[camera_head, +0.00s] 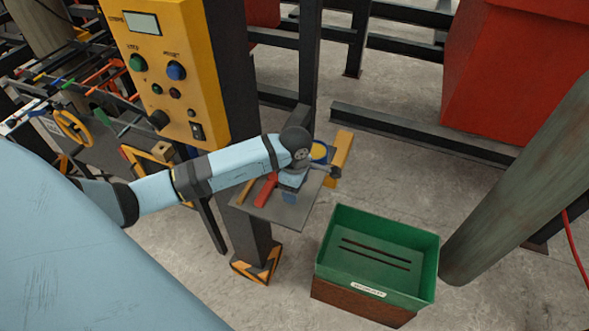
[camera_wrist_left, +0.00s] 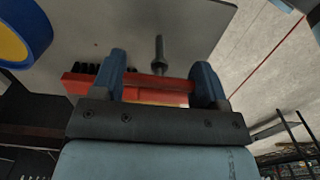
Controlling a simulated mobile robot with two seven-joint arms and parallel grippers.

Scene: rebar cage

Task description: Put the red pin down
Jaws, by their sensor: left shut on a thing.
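My left gripper (camera_wrist_left: 162,82) is low over a small grey shelf plate (camera_head: 292,214), its fingers apart with a red piece, taken as the red pin (camera_wrist_left: 160,83), between them. The arm largely hides the grip in the head view. A red object with dark bristle-like teeth (camera_wrist_left: 77,80) passes by the left finger in the wrist view; where it ends and the held piece begins is unclear. A red bar (camera_head: 266,190) lies on the plate left of the gripper. A grey pin-like piece (camera_wrist_left: 159,54) shows beyond the fingers. My right gripper is out of view.
A blue and yellow ring (camera_head: 319,153) lies on the plate near a yellow bar (camera_head: 343,150); the ring also shows in the wrist view (camera_wrist_left: 22,32). A green-lined bin (camera_head: 335,228) stands right of the plate. A yellow control box (camera_head: 185,55) stands behind the arm.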

